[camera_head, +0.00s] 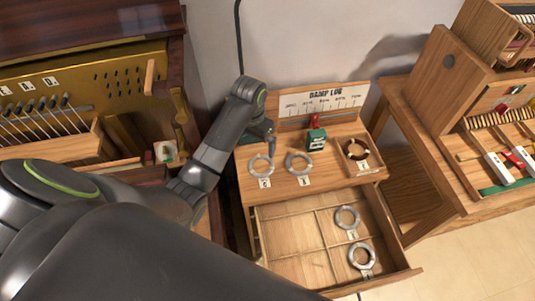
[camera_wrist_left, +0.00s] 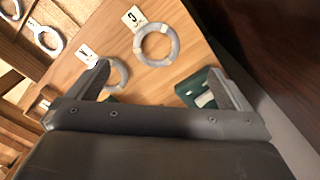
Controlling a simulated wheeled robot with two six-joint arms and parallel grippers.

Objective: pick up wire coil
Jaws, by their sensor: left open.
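In the left wrist view, one tagged coil (camera_wrist_left: 157,61) lies ahead of the fingers. A second coil (camera_wrist_left: 125,74) is partly hidden by the left finger. Two more coils, an upper (camera_head: 347,209) and a lower (camera_head: 361,245), lie in the open drawer. A darker, reddish ring (camera_head: 357,142) sits in a small tray. My left gripper (camera_head: 268,133) is open and empty above the desk's left back. The right gripper is out of view.
A green block with a red handle (camera_head: 316,140) stands behind the coils, before an upright "DAMP LOG" board (camera_head: 325,103). The drawer (camera_head: 290,233) sticks out at the front. A piano case is at left, and a wooden bench with key parts (camera_head: 455,150) at right.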

